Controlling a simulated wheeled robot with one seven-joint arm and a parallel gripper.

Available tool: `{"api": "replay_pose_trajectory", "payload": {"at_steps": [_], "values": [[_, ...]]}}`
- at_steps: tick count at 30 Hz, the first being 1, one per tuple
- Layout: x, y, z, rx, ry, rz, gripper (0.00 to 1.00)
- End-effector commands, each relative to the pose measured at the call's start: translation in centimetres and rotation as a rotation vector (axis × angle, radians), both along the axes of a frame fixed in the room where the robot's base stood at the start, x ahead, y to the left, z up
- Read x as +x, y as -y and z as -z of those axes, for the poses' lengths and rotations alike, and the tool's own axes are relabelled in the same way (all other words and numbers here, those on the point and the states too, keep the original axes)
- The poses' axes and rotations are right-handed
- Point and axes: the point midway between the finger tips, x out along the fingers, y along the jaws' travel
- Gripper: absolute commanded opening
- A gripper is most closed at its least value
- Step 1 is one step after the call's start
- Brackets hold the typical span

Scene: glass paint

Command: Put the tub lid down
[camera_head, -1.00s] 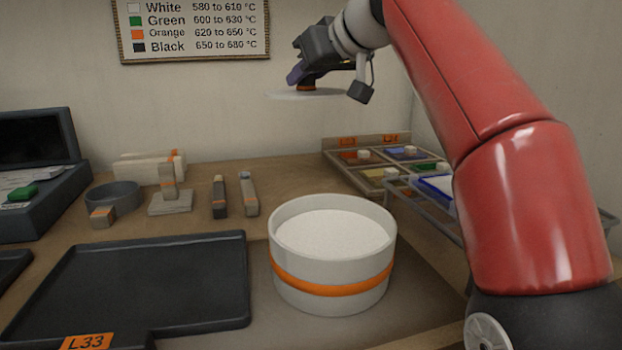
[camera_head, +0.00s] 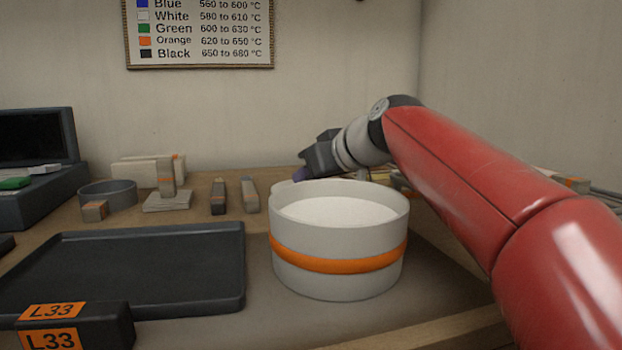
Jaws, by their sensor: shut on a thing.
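The white round tub (camera_head: 338,235) with an orange band stands open on the bench, with white powder inside. My gripper (camera_head: 303,174) is low behind the tub's back rim, shut on the tub lid (camera_head: 283,186). Only a thin pale edge of the lid shows past the rim. The tub hides the rest, so I cannot tell whether the lid touches the bench.
A dark tray (camera_head: 140,270) lies left of the tub, with an L33 block (camera_head: 75,325) in front. Behind the tray are a grey ring dish (camera_head: 108,194), a small stand (camera_head: 167,195) and two slim tools (camera_head: 218,197). My arm covers the right side.

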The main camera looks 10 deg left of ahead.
Motion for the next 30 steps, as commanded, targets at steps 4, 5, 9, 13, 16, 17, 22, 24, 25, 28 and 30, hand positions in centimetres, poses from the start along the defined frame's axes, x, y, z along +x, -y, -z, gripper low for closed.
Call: {"api": "replay_pose_trajectory", "payload": {"at_steps": [4,5,9,13,16,17,22,24,25,28,30], "values": [[0.0,0.0,-0.1,0.000,0.001,0.000,0.00],[0.0,0.0,-0.1,0.000,0.001,0.000,0.00],[0.0,0.0,0.3,0.000,0.000,0.000,0.00],[0.0,0.0,0.1,0.000,0.000,0.000,0.38],[0.0,0.0,0.1,0.000,0.000,0.000,0.43],[0.0,0.0,0.1,0.000,0.000,0.000,0.43],[0.0,0.0,0.1,-0.001,0.001,0.000,0.43],[0.0,0.0,-0.3,-0.001,0.001,0.000,0.43],[-0.2,0.2,-0.3,0.000,0.002,0.000,0.43],[-1.0,1.2,-1.0,0.001,0.003,0.001,0.43],[-1.7,2.0,-1.6,0.000,0.003,0.001,0.43]]}}
